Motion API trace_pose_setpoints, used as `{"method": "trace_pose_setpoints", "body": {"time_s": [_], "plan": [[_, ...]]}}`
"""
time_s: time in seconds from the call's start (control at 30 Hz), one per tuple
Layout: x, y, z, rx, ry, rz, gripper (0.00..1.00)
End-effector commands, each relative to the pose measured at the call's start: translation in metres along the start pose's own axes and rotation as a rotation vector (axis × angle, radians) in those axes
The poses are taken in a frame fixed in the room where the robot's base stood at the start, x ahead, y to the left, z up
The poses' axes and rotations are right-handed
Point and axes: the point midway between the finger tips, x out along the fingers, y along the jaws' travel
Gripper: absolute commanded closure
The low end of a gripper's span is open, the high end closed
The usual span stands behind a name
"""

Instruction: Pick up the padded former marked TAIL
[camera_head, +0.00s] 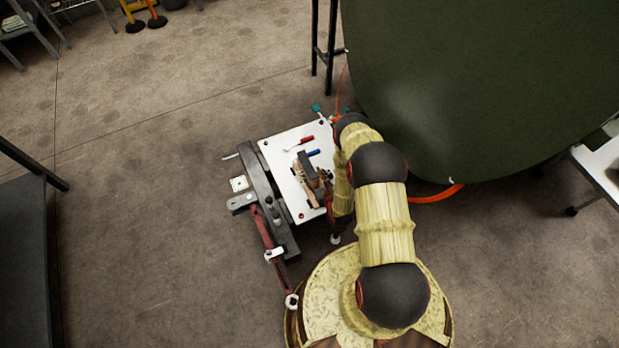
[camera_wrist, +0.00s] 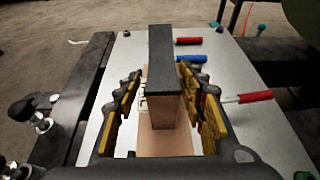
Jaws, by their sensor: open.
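A padded former (camera_wrist: 165,105) stands in the wrist view as a tan wooden block with a dark grey pad along its top. Pale lettering shows on its left side, partly hidden by a finger; I cannot read it. In the head view the former (camera_head: 307,168) is a small block on the white board. My gripper (camera_wrist: 163,88) is open, with yellow-and-black fingers on both sides of the former. I cannot tell whether the fingers touch it. In the head view my gripper (camera_head: 322,183) is partly hidden by my arm.
Another red-handled tool (camera_wrist: 255,96) lies right of my fingers. A dark beam (camera_head: 262,190) runs along the board's left. A large green fuselage panel (camera_head: 480,80) stands close on the right.

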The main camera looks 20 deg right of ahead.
Motion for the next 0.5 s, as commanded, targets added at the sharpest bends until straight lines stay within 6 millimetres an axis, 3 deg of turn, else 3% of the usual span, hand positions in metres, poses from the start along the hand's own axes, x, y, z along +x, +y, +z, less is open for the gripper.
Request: {"method": "trace_pose_setpoints", "body": {"time_s": [0.17, 0.5], "plan": [[0.010, -0.001, -0.002, 0.000, -0.001, 0.001, 0.59], [0.052, -0.002, -0.005, 0.000, 0.001, 0.002, 0.59]]}}
